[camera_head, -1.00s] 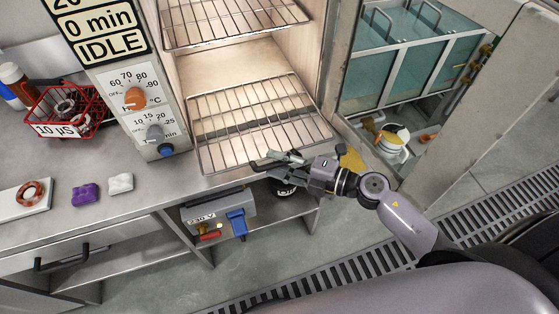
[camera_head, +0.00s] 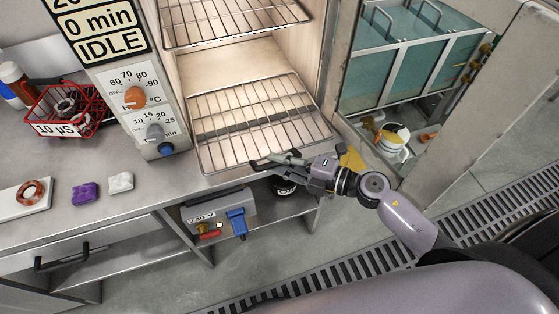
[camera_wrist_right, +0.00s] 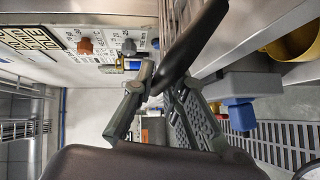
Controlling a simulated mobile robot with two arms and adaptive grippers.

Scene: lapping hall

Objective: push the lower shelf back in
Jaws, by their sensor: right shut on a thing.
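The lower shelf (camera_head: 235,133) is a wire rack in the lit open cabinet. It sticks out forward, its front edge over the steel worktop. The exact contact is partly hidden by the fingers. In the right wrist view the gripper's fingers (camera_wrist_right: 160,88) are close together, with rack wires (camera_wrist_right: 178,18) beyond them. My left gripper is not in view.
An upper wire shelf (camera_head: 225,22) sits above. The control panel (camera_head: 140,100) stands left of the opening, and an open door (camera_head: 490,110) stands at the right. A red basket (camera_head: 62,112) and purple block (camera_head: 86,194) are on the worktop. A blue-switched box (camera_head: 215,212) hangs below.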

